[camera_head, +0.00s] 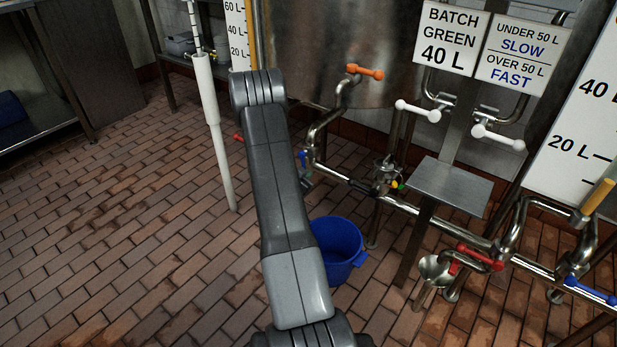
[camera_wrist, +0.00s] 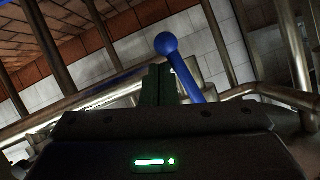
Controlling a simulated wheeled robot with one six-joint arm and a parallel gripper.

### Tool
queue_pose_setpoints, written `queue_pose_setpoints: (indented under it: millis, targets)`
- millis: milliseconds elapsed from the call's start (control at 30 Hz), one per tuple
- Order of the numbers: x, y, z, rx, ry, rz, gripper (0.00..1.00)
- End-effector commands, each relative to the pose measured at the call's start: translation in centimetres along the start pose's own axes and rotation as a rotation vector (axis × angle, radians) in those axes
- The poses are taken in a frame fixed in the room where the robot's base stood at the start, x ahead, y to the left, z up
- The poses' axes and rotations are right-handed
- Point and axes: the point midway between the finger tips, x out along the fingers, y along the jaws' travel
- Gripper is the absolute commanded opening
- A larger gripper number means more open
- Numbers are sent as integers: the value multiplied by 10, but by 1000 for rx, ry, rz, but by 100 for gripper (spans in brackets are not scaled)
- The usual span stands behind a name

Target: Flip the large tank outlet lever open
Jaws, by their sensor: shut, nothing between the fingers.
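A large steel tank (camera_head: 335,45) stands at the back in the head view. A bent pipe with an orange lever (camera_head: 365,72) rises in front of it. A small blue lever (camera_head: 302,158) shows lower on this pipework, partly behind my arm. In the wrist view a blue lever (camera_wrist: 187,78) with a ball end stands tilted just beyond and right of my fingertips. My gripper (camera_wrist: 159,70) is shut and empty, close to this lever; I cannot tell whether they touch. In the head view my arm hides most of the gripper.
A blue bucket (camera_head: 337,248) stands on the tiled floor. White levers (camera_head: 418,111), a red lever (camera_head: 480,257), another blue lever (camera_head: 590,291) and a metal plate (camera_head: 447,186) crowd the right. A white pole (camera_head: 214,140) stands left. The left floor is clear.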

Motion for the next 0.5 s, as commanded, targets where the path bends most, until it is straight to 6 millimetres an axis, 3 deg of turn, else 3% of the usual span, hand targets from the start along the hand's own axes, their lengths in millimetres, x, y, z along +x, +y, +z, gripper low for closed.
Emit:
queue_pose_setpoints:
  millis: [500]
  targets:
    - [1,-5,3,74,0,-36,0]
